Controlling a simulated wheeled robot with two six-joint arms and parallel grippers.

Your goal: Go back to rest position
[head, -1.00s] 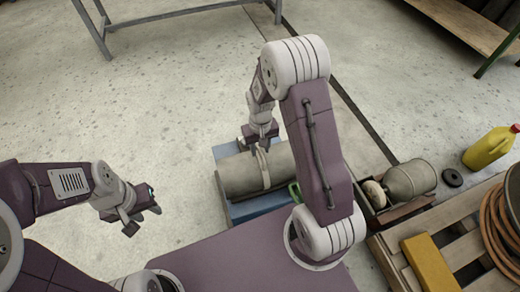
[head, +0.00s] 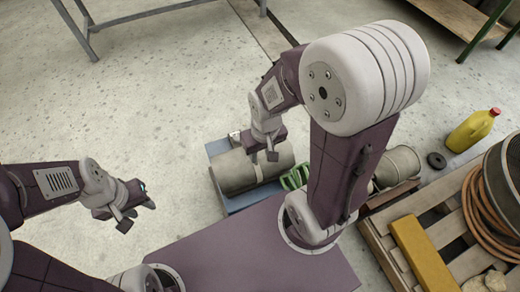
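A grey-green sheet roll (head: 233,173) lies on a blue-grey box or stand (head: 218,149) in front of my base. My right gripper (head: 262,154) points down just over the roll. Its two fingers show apart, with nothing seen between them. I cannot tell whether they touch the roll. My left gripper (head: 138,215) is open and empty over the bare floor at left.
A green object (head: 293,177) sits at the roll's right end. A pallet (head: 445,232) with a yellow block (head: 422,258) and a coiled hose (head: 482,222) is at right. A yellow jug (head: 473,131) stands behind it. The floor at left is clear.

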